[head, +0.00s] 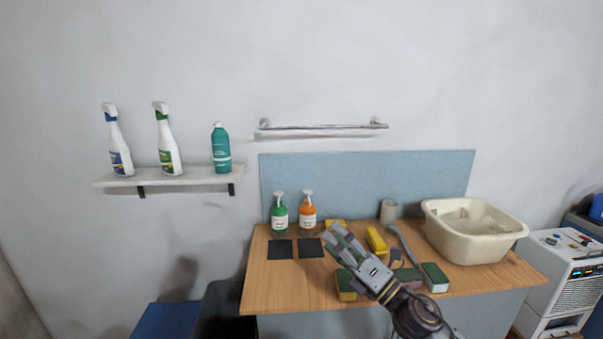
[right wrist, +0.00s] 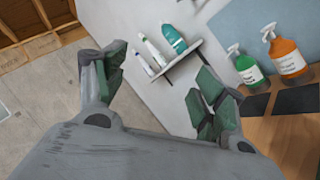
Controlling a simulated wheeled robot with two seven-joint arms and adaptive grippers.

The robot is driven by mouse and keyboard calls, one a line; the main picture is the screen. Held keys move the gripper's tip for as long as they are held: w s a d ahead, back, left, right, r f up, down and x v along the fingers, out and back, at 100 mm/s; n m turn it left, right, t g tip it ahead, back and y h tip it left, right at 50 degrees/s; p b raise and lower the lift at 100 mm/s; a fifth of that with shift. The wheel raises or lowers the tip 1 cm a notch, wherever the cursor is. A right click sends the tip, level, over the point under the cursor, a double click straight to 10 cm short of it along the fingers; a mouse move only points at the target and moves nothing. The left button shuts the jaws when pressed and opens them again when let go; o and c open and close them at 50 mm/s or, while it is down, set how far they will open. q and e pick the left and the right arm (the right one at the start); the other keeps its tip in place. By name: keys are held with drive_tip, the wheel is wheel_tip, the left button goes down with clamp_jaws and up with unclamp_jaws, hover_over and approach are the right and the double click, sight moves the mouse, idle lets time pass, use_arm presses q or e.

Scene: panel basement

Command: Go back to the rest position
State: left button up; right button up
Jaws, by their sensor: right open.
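My right gripper (head: 338,243) reaches up from the lower right over the wooden table (head: 262,291) in the head view. In the right wrist view its two fingers (right wrist: 160,95) stand wide apart with nothing between them. The gripper hides part of the table and some of the sponges. My left gripper does not show in either view.
A wall shelf (head: 195,180) holds three bottles. A white cabinet (head: 560,270) stands right.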

drive_tip(key=s+d+f+m+g+h, duration=0.1)
drive_tip(key=s+d+f+m+h, duration=0.2)
drive_tip(key=d+f+m+h, duration=0.65)
drive_tip(key=s+d+f+m+g+h, duration=0.15)
drive_tip(key=d+f+m+h, duration=0.45)
drive_tip(key=f+m, duration=0.75)
drive_tip(key=s+a+f+m+g, duration=0.1)
drive_tip(key=s+f+m+g, duration=0.35)
drive_tip(key=s, duration=0.65)
drive_tip(key=s+f+m+g, duration=0.4)
drive_tip(key=s+f+g, duration=0.15)
drive_tip(key=s, duration=0.45)
wheel_tip(320, 180, down, 33)
drive_tip(key=s, duration=0.2)
drive_tip(key=s+d+f+g, duration=0.1)
drive_tip(key=s+d+f, duration=0.2)
drive_tip(key=s+f, duration=0.7)
drive_tip(key=s+d+f+g, duration=0.1)
drive_tip(key=s+d+f, duration=0.2)
drive_tip(key=s+f, duration=0.7)
drive_tip(key=shift+s+n, duration=0.35)
drive_tip(key=shift+s, duration=0.6)
